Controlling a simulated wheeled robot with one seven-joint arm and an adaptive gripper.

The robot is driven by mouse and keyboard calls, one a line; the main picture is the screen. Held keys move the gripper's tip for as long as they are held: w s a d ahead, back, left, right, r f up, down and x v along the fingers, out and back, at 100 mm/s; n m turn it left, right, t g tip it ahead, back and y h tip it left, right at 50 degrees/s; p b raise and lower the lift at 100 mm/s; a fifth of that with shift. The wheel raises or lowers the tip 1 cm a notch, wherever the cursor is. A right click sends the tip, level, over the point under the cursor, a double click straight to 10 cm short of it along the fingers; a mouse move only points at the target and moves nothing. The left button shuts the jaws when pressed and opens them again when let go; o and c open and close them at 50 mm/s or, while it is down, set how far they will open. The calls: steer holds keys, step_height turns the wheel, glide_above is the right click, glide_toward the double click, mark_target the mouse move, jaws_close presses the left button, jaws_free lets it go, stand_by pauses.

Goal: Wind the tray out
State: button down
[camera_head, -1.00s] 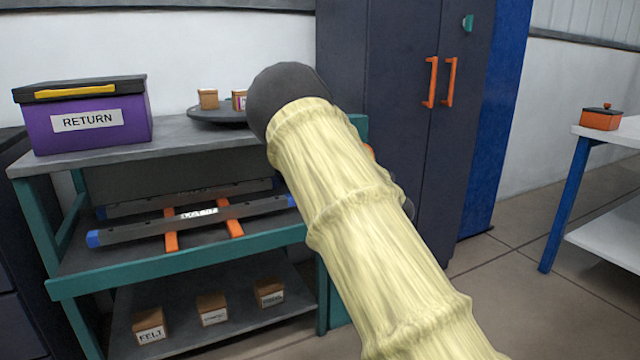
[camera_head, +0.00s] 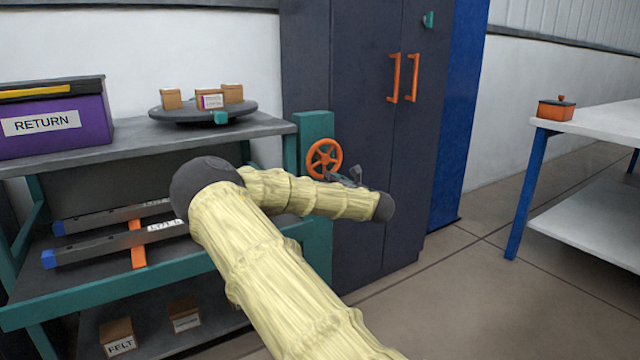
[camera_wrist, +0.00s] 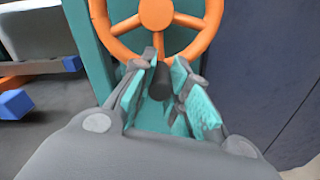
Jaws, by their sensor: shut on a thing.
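An orange handwheel (camera_head: 324,158) with spokes is mounted on a teal post (camera_head: 314,125) at the right end of the bench. In the wrist view the wheel (camera_wrist: 155,12) fills the top of the picture. My gripper (camera_wrist: 163,62) has its teal-padded fingers on either side of a dark knob (camera_wrist: 158,83) at the wheel's lower rim, and is shut on it. In the head view my gripper (camera_head: 346,177) is small, at the wheel's lower right. A grey barred frame (camera_head: 100,248) with blue ends and an orange strip lies on the bench's middle shelf; I cannot tell if it is the tray.
A purple RETURN box (camera_head: 55,125) and a dark round plate (camera_head: 180,115) with small boxes stand on the bench top. A dark cabinet (camera_head: 350,60) stands close behind the wheel. The floor between is clear.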

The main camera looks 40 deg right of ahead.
steer(key=shift+s+d+n, duration=0.1)
steer(key=shift+d+n, duration=0.2)
steer(key=shift+n, duration=0.2)
steer(key=c, duration=1.3)
jaws_free()
steer(key=shift+r, duration=0.15)
steer(key=shift+c, duration=0.2)
steer(key=s+a, duration=0.2)
steer(key=s, duration=0.9)
steer(key=shift+s, duration=0.35)
steer(key=shift+a, duration=0.1)
